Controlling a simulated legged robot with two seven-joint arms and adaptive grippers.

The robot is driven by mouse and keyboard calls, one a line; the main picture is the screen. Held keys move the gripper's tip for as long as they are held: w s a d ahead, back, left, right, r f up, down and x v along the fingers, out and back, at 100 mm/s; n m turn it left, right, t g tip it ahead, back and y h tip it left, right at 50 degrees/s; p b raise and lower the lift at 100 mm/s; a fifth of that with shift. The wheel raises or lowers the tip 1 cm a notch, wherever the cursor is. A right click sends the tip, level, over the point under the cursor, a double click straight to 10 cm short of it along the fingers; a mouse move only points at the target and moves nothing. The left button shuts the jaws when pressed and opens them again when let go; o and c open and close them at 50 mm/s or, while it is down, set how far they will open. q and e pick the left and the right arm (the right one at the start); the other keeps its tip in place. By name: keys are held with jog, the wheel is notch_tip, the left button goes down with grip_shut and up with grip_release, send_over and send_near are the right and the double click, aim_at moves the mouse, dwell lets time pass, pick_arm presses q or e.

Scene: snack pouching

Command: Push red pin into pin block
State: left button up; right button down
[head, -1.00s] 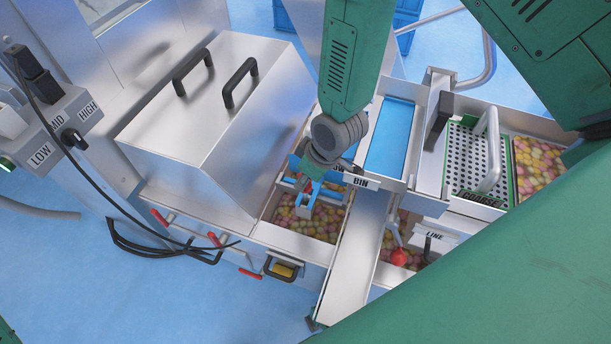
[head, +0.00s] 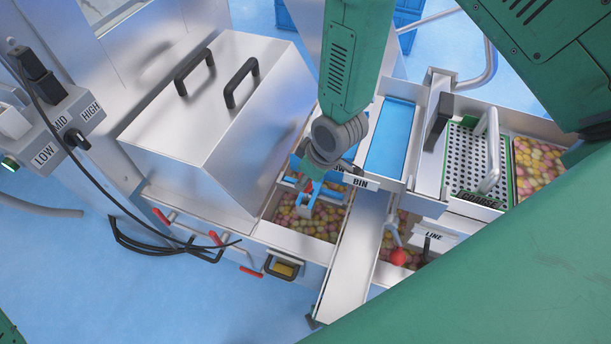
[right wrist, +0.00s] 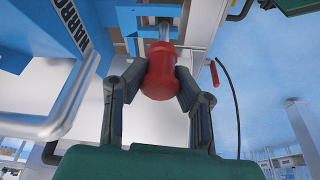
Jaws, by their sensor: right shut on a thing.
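My right gripper (right wrist: 160,80) is shut on the red pin (right wrist: 158,72), with its two dark fingers on either side of the pin's rounded red head. A pale shaft runs from the head towards the blue pin block (right wrist: 133,18); how deep it sits in the block I cannot tell. In the head view the right gripper (head: 307,187) reaches down over the blue block (head: 303,208), beside the NARROW BIN label, and mostly hides the pin. My left gripper is not in view.
The blue block sits over a bin of colored snacks (head: 315,222). A steel hood (head: 205,120) with black handles stands at left. A sloping metal chute (head: 357,250) is close on the right. A perforated green-edged tray (head: 472,165) lies farther right.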

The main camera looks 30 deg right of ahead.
aim_at(309, 187)
jog(key=shift+f+b, duration=1.65)
jog(key=shift+f, duration=1.05)
jog(key=c, duration=1.2)
grip_release()
jog(key=v, duration=1.2)
jog(key=shift+s+f, duration=0.1)
